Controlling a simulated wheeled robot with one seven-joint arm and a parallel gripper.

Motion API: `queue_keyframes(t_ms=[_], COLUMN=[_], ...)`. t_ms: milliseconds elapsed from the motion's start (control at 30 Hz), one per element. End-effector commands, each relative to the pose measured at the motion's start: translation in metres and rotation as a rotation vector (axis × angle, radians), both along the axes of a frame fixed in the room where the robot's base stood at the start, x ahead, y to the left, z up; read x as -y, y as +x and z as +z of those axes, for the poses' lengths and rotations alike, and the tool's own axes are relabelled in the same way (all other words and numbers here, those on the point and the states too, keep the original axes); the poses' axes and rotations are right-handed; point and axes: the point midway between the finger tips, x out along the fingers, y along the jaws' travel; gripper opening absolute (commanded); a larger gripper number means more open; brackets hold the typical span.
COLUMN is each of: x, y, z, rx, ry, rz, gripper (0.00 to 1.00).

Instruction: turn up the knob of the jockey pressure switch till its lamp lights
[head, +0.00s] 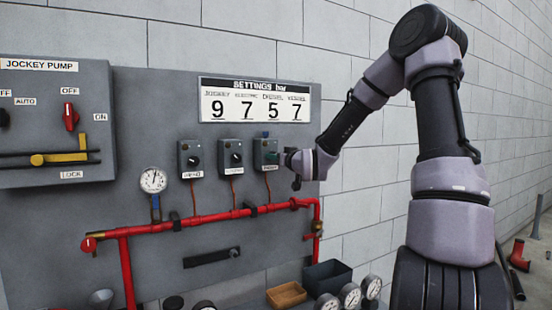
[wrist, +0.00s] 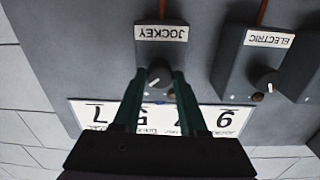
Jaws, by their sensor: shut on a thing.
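The jockey pressure switch (head: 265,151) is the rightmost of three small grey boxes on the panel. In the wrist view its box (wrist: 162,50) appears upside down with a JOCKEY label (wrist: 161,33). Its round dark knob (wrist: 159,76) sits between the fingertips of my gripper (wrist: 160,78), which is shut on it. In the head view my gripper (head: 285,157) reaches the box from the right and hides the knob. A small pale spot (wrist: 171,91) shows beside the knob; I cannot tell whether it is a lit lamp.
The electric switch (head: 231,154) and another switch (head: 190,159) stand to the left. The settings board (head: 255,101) hangs above, reading 9, 7, 5, 7. A red pipe (head: 220,217) runs below. A dark bin (head: 327,276) and wooden tray (head: 286,295) lie lower.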

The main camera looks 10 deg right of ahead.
Motion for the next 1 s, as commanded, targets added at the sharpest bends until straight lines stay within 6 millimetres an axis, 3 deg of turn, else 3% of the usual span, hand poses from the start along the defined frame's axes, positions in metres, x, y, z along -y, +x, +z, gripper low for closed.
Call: queue_keyframes(t_ms=[167, 200, 233, 267, 667, 1000], x=[0.001, 0.001, 0.000, 0.000, 0.002, 0.021], y=[0.000, 0.000, 0.000, 0.000, -0.007, -0.068], z=[-0.001, -0.001, -0.001, -0.001, 0.001, 0.000], rx=[-0.001, -0.002, -0.002, -0.001, 0.001, 0.001], ry=[0.000, -0.001, -0.002, -0.001, -0.004, -0.008], rz=[-0.001, -0.001, -0.001, -0.001, -0.001, -0.003], gripper=[0.00, 0.57, 0.68, 0.72, 0.72, 0.72])
